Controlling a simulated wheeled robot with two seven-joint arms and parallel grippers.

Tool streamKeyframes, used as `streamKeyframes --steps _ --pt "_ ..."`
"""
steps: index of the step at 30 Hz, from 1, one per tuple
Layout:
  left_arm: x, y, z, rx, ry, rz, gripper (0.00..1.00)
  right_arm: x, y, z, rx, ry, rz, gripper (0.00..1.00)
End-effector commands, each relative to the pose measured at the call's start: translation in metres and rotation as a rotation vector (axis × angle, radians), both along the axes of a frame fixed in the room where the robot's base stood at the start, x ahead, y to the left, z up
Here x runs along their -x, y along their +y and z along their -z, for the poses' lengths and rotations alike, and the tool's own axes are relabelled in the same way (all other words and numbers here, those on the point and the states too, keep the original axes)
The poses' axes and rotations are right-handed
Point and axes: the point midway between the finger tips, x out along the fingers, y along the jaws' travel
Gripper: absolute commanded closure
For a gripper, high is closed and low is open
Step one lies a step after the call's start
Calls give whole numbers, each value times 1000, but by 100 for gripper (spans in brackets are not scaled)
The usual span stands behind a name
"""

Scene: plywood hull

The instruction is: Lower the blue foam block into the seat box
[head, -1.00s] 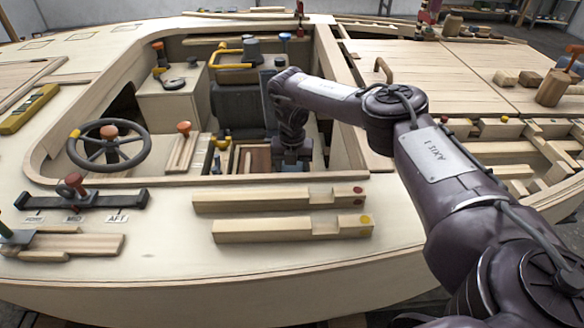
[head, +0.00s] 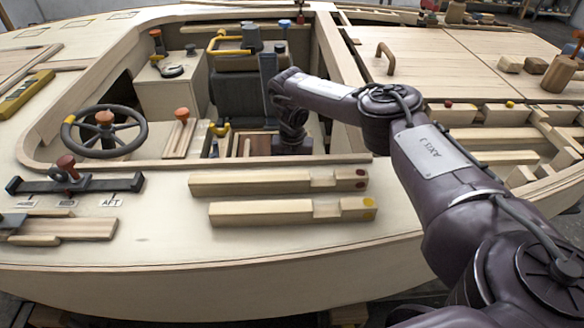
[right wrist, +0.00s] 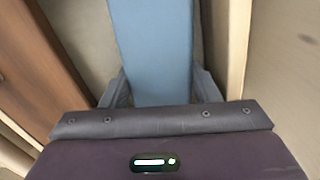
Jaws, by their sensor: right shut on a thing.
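My right gripper (right wrist: 160,88) is shut on the blue foam block (right wrist: 152,40). The block lies between its two fingers and runs out of the top of the right wrist view, so its far end is hidden. In the head view, my right gripper (head: 291,143) is down in the cockpit behind the front coaming, its fingers mostly hidden. An open wooden box with a reddish-brown inside (head: 254,146) is just left of it and may be the seat box; I cannot tell whether the block is over it. My left gripper is out of view.
A steering wheel (head: 104,132) and a red-knobbed lever (head: 180,127) stand to the left. A dark seat (head: 238,92) is behind. The front coaming (head: 200,166) borders the cockpit. Two notched wooden bars (head: 265,183) lie on the near deck.

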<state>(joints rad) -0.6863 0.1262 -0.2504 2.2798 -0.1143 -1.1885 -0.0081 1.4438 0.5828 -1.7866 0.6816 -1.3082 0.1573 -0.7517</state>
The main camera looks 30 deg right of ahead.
Motion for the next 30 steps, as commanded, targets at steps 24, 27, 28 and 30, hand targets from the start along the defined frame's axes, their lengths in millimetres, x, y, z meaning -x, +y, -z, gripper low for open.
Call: streamKeyframes --steps 24,27,28,30 --pt "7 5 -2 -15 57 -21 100 -1 -2 -39 2 -1 4 19" --pt "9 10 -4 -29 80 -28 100 -1 -1 -56 2 -1 1 19" --pt "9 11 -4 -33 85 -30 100 -2 -1 -60 1 -2 1 19" --pt "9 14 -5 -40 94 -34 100 -2 0 -68 1 -1 0 19"
